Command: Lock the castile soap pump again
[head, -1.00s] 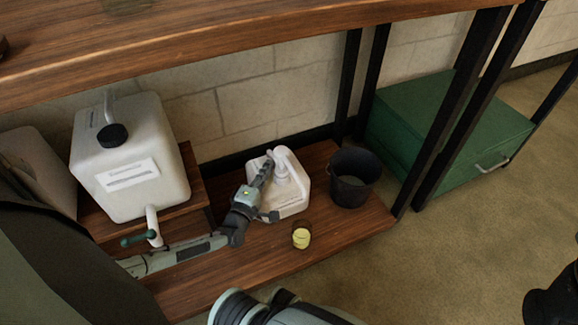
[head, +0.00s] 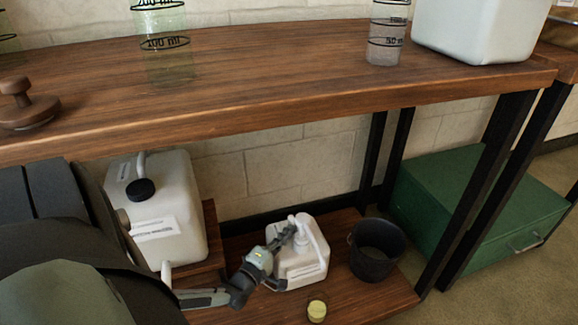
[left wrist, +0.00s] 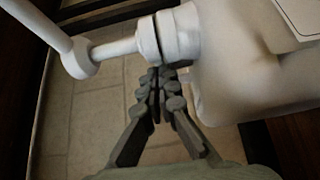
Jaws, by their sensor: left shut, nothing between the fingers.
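A white jug (head: 304,266) with a white pump (head: 301,234) on top stands on the lower shelf; I cannot read a name on it. In the left wrist view, the jug (left wrist: 240,70) fills the right side. The pump's ringed collar (left wrist: 170,36) is at the top middle, and its bare stem (left wrist: 113,49) runs left to the pump head (left wrist: 77,60). My left gripper (head: 288,231) is beside the pump. Its fingers (left wrist: 162,78) are shut and empty, close to the collar; I cannot tell whether they touch it. My right gripper is out of view.
A larger white container (head: 172,222) with a black cap stands left on a raised board. A dark bucket (head: 376,262) stands right of the jug, and a small yellow-topped cup (head: 317,310) in front. The wooden tabletop (head: 270,75) overhangs the shelf. A green box (head: 470,205) is farther right.

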